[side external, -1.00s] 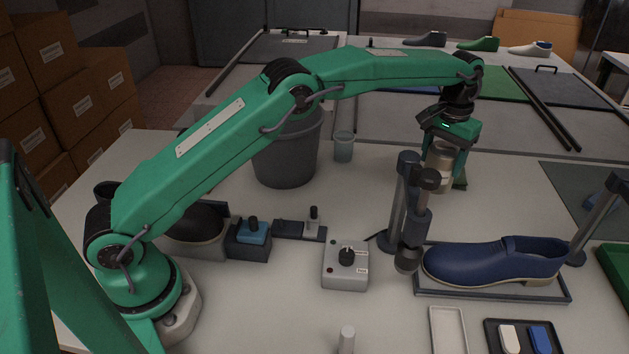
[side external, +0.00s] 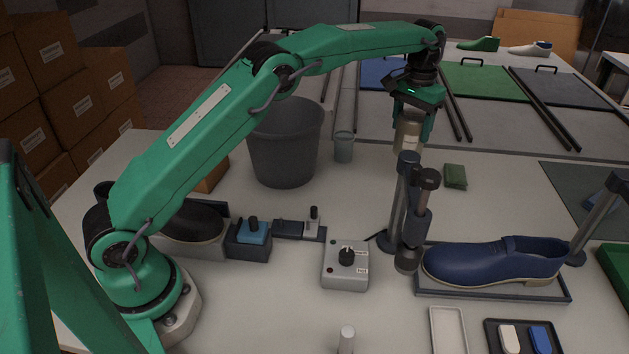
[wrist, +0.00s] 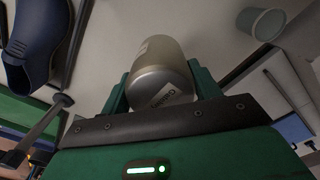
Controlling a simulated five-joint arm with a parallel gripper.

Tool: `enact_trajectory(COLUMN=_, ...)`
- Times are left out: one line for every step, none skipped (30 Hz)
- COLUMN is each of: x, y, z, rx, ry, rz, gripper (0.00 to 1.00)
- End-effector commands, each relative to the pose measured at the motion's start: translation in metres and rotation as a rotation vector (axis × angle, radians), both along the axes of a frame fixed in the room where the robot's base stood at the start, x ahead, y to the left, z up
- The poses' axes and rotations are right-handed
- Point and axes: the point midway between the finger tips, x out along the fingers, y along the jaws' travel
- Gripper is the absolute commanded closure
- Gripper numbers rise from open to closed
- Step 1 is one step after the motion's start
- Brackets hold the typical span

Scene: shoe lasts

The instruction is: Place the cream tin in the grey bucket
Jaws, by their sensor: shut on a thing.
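The cream tin (side external: 407,134) is held between the jaws of my gripper (side external: 412,122), raised above the table behind the clamp posts. In the wrist view the tin (wrist: 163,72) is a metallic cylinder with a pale label, gripped between the green fingers (wrist: 160,95). In the side view its lower end is partly hidden by a post. The grey bucket (side external: 284,150) stands upright on the table to the left of my gripper, with a gap between them. The inside of the bucket is mostly out of sight.
A small translucent cup (side external: 343,147) stands just right of the bucket. Dark clamp posts (side external: 408,205) and a blue shoe (side external: 495,262) on a tray are in front. A green folded cloth (side external: 455,176) lies to the right. A control box (side external: 345,265) sits mid-table.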

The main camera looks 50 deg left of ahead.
Motion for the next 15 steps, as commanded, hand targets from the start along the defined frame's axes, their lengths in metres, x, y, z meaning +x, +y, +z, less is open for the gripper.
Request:
enact_trajectory(x=-0.001, y=0.021, z=0.009, rx=-0.001, ry=-0.005, rz=0.003, gripper=0.72)
enact_trajectory(x=-0.002, y=0.032, z=0.012, rx=0.0, ry=-0.004, rz=0.002, gripper=0.72)
enact_trajectory(x=-0.004, y=0.047, z=0.017, rx=0.0, ry=-0.004, rz=-0.001, gripper=0.72)
enact_trajectory(x=-0.005, y=0.057, z=0.021, rx=0.0, ry=-0.004, rz=-0.005, gripper=0.72)
enact_trajectory(x=-0.007, y=0.068, z=0.025, rx=0.0, ry=-0.005, rz=-0.007, gripper=0.72)
enact_trajectory(x=-0.01, y=0.082, z=0.029, rx=0.0, ry=-0.005, rz=-0.01, gripper=0.72)
enact_trajectory(x=-0.013, y=0.093, z=0.032, rx=0.0, ry=-0.005, rz=-0.014, gripper=0.72)
enact_trajectory(x=-0.015, y=0.103, z=0.036, rx=0.0, ry=-0.005, rz=-0.016, gripper=0.72)
enact_trajectory(x=-0.02, y=0.117, z=0.04, rx=0.0, ry=-0.003, rz=-0.019, gripper=0.72)
enact_trajectory(x=-0.023, y=0.128, z=0.044, rx=0.0, ry=-0.003, rz=-0.022, gripper=0.72)
enact_trajectory(x=-0.026, y=0.138, z=0.047, rx=0.0, ry=-0.004, rz=-0.024, gripper=0.72)
enact_trajectory(x=-0.031, y=0.152, z=0.052, rx=0.001, ry=-0.004, rz=-0.028, gripper=0.72)
enact_trajectory(x=-0.036, y=0.162, z=0.055, rx=0.001, ry=-0.003, rz=-0.03, gripper=0.72)
enact_trajectory(x=-0.04, y=0.172, z=0.058, rx=0.001, ry=-0.004, rz=-0.033, gripper=0.72)
enact_trajectory(x=-0.046, y=0.185, z=0.063, rx=0.001, ry=-0.004, rz=-0.037, gripper=0.72)
